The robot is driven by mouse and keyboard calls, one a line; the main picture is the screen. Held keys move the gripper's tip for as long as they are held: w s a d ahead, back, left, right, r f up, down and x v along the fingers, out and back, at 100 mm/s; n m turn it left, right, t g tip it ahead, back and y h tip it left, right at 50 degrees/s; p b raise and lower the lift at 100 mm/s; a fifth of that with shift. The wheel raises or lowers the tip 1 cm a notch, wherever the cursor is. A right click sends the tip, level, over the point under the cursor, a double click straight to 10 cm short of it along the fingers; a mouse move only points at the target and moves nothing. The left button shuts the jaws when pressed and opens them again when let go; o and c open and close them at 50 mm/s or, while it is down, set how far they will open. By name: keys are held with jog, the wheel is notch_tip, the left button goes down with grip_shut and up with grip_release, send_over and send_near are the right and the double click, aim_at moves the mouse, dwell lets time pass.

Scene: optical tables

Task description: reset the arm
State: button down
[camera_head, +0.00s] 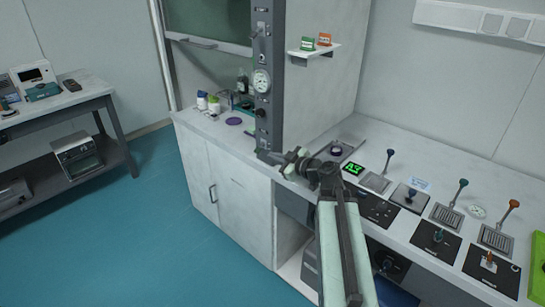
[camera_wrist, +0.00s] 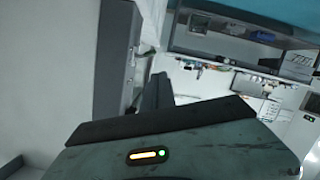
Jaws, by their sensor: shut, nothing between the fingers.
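My arm reaches up from the bottom of the head view over the front edge of the white bench (camera_head: 240,140). It bends at a joint near the bench edge. My gripper (camera_head: 290,161) is at its far end, pointing left, close to the foot of the grey upright panel (camera_head: 265,100). The fingers are small there and look shut and empty. In the wrist view the dark gripper (camera_wrist: 158,90) shows above a grey housing with an orange and a green light. Whether it touches the panel cannot be told.
Right of my arm the bench carries a green-lit display (camera_head: 353,169), several levers with coloured knobs, and a green object (camera_head: 537,262). Bottles (camera_head: 208,101) stand left of the panel. A small shelf (camera_head: 314,51) is above. A side table (camera_head: 62,102) stands left; teal floor between is clear.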

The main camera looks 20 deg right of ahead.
jog(key=w+a+r+n+g+y+p, duration=0.1)
jog(key=a+n+g+y+p, duration=0.15)
jog(key=a, duration=1.25)
jog(key=s+a+f+n+g+p, duration=0.2)
jog(key=s+a+f+g+p, duration=0.15)
jog(key=a, duration=0.55)
jog(key=s+f+m+g+h, duration=0.3)
jog(key=s+f+m+g, duration=0.15)
jog(key=s+f, duration=0.25)
jog(key=s+d+f+m+g+h, duration=0.2)
jog(key=s+d+m+g+h, duration=0.1)
jog(key=s+d+m+h, duration=0.2)
jog(key=s+d+m, duration=0.2)
jog(key=m, duration=0.2)
jog(key=shift+s+d+f+g, duration=0.3)
jog(key=shift+d+f+g, duration=0.05)
jog(key=shift+d, duration=0.05)
